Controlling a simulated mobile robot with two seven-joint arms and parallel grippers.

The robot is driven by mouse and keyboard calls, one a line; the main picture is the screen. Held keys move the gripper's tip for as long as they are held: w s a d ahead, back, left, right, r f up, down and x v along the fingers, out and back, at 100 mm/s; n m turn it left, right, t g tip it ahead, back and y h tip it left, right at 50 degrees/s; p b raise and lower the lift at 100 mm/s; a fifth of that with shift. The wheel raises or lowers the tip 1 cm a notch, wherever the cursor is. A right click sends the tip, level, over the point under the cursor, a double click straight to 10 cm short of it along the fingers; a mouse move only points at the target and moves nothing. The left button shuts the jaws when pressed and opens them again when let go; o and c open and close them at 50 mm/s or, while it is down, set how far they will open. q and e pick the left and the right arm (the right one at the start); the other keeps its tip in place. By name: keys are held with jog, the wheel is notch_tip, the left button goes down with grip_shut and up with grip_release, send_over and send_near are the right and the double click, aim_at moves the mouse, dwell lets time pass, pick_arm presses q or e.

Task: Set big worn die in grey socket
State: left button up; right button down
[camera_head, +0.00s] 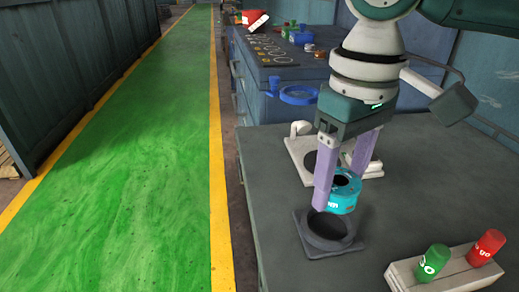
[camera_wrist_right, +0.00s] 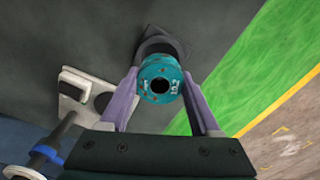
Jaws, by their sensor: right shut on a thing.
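The big worn die is a teal ring-like cylinder (camera_head: 343,204) with a dark central hole and pale lettering. My right gripper (camera_head: 342,187) is shut on it, with a lilac finger on each side. The grey socket (camera_head: 345,248) is a dark square base with a round raised opening on the table. In the head view the die is above and slightly behind the socket opening, apart from it. In the right wrist view the die (camera_wrist_right: 147,77) covers part of the socket (camera_wrist_right: 178,47). My left gripper is in neither view.
A cream fixture with a dark round pad (camera_head: 300,146) stands behind the socket, close to the right gripper. A cream block with green and red knobs (camera_head: 408,274) stands at the front right. Bare grey table (camera_head: 420,190) lies to the right; a blue bench is behind.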

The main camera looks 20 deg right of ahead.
aim_at(331, 228)
notch_tip(331, 228, down, 4)
jog(key=shift+f+b, duration=0.25)
jog(key=shift+b, duration=0.25)
jog(key=shift+f, duration=0.2)
jog(key=shift+f, duration=0.1)
jog(key=shift+d+f, duration=0.2)
jog(key=shift+f, duration=0.2)
jog(key=shift+c, duration=0.9)
grip_release()
jog(key=shift+s+f, duration=0.1)
jog(key=shift+o, duration=0.3)
jog(key=shift+r, duration=0.3)
notch_tip(331, 228, up, 13)
jog(key=p, duration=0.2)
jog(key=shift+a, duration=0.2)
